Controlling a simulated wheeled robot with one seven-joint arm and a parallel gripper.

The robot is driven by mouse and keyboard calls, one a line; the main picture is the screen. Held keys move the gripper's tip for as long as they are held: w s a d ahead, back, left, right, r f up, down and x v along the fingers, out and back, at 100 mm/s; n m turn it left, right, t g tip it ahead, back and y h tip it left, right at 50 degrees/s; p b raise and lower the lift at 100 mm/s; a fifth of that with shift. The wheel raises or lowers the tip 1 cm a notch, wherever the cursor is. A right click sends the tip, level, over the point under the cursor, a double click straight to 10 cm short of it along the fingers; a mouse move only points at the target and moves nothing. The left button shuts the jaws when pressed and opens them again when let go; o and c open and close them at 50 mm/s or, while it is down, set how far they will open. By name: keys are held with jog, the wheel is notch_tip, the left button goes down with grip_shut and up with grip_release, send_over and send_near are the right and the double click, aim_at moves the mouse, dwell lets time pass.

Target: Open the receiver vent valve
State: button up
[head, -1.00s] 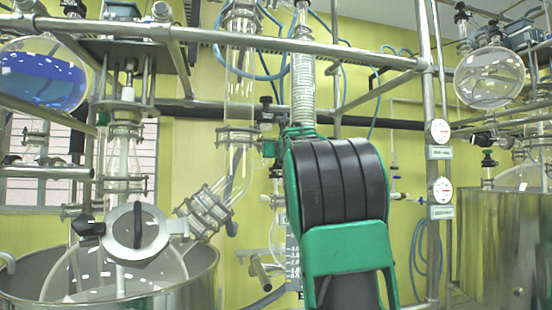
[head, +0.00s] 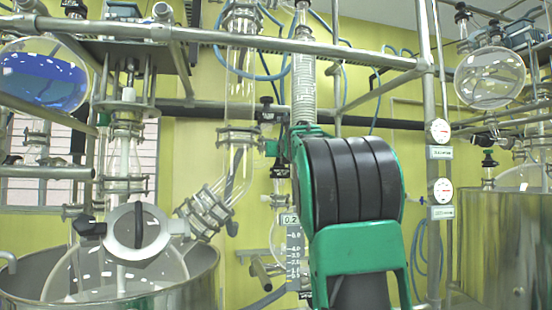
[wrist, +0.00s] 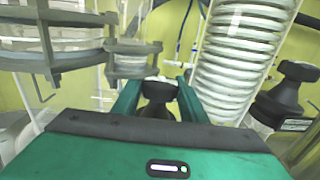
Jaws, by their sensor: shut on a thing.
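My gripper (wrist: 157,86) is shut on a black knob (wrist: 158,93), with one green finger on each side of it in the wrist view. I take this knob for the receiver vent valve's handle; no label on it can be read. In the head view a green part of my gripper (head: 271,148) shows left of my wrist, close to the glass column, and the grip itself is too small to make out. The graduated glass receiver (head: 293,250) stands below, partly hidden by my arm.
A coiled condenser (wrist: 245,45) rises just right of the fingers, with a second black knob (wrist: 292,92) beside it. A clamped glass flange (wrist: 70,45) is close on the left. Metal frame bars (head: 330,52) cross above. A round glass vessel (head: 120,265) sits in a steel bath at left.

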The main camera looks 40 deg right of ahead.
jog(key=shift+s+d+n+t+y, duration=0.2)
jog(key=shift+n+t+y, duration=0.1)
jog(key=shift+n+y, duration=0.2)
jog(key=shift+s+d+n+t+y, duration=0.15)
jog(key=shift+n+t+y, duration=0.2)
jog(key=shift+y, duration=0.25)
jog(key=shift+n+y, duration=0.35)
jog(key=shift+y, duration=0.15)
jog(key=shift+a+r+n+t+y, duration=0.1)
jog(key=shift+n+t+y, duration=0.35)
jog(key=shift+y, duration=0.15)
jog(key=shift+r+n+y, duration=0.1)
jog(key=shift+n+y, duration=0.35)
jog(key=shift+y, duration=0.15)
jog(key=shift+a+y, duration=0.1)
jog(key=shift+y, duration=0.2)
jog(key=shift+n, duration=0.3)
jog(key=shift+w+n+t+y, duration=0.1)
jog(key=shift+n+t+y, duration=0.3)
jog(key=shift+y, duration=0.6)
jog(key=shift+a+n+y, duration=0.15)
jog(key=shift+n+y, duration=0.65)
jog(key=shift+y, duration=0.4)
